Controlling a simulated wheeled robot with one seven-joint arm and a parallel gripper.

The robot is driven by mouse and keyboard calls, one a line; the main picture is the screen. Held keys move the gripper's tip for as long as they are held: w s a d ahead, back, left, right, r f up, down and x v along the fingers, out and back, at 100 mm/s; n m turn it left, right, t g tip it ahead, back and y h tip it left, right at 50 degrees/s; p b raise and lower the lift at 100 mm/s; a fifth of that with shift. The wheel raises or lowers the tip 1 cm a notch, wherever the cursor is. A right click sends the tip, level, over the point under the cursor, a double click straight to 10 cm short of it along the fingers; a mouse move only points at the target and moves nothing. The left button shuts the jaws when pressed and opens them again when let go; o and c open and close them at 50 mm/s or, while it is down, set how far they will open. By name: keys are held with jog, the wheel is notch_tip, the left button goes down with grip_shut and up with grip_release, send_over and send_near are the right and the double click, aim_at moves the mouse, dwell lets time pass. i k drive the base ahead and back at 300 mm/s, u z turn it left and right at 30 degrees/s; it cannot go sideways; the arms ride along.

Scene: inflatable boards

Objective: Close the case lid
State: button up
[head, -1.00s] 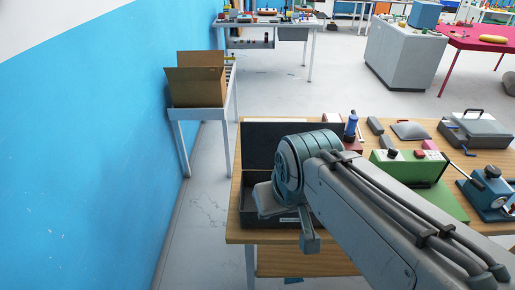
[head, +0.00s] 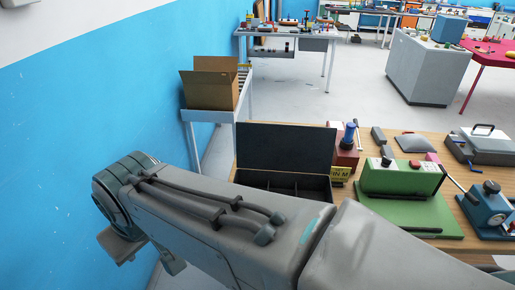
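The dark case stands open at the left end of the wooden table. Its lid (head: 285,148) is raised nearly upright along the far side, facing me. The case's base (head: 318,187) shows dividers inside, and my arm covers its front part. My arm reaches across to the left, past the case. My gripper (head: 122,246) is at its far end, left of the table and apart from the lid. Only grey parts of it show below the wrist. The fingertips are not clear, so I cannot tell whether it is open or shut.
A blue wall (head: 80,130) runs close on the left. A cardboard box (head: 210,88) sits on a white stand behind the case. Right of the case are a red device (head: 346,153), a green machine (head: 402,178), a blue device (head: 488,205) and a grey case (head: 482,146).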

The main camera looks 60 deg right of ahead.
aim_at(283, 147)
jog(key=z, duration=0.05)
jog(key=i, duration=1.5)
jog(key=z, duration=1.45)
jog(key=i, duration=1.25)
jog(key=z, duration=1.05)
jog(key=i, duration=0.65)
jog(key=z, duration=1.2)
jog(key=i, duration=0.2)
jog(key=z, duration=0.45)
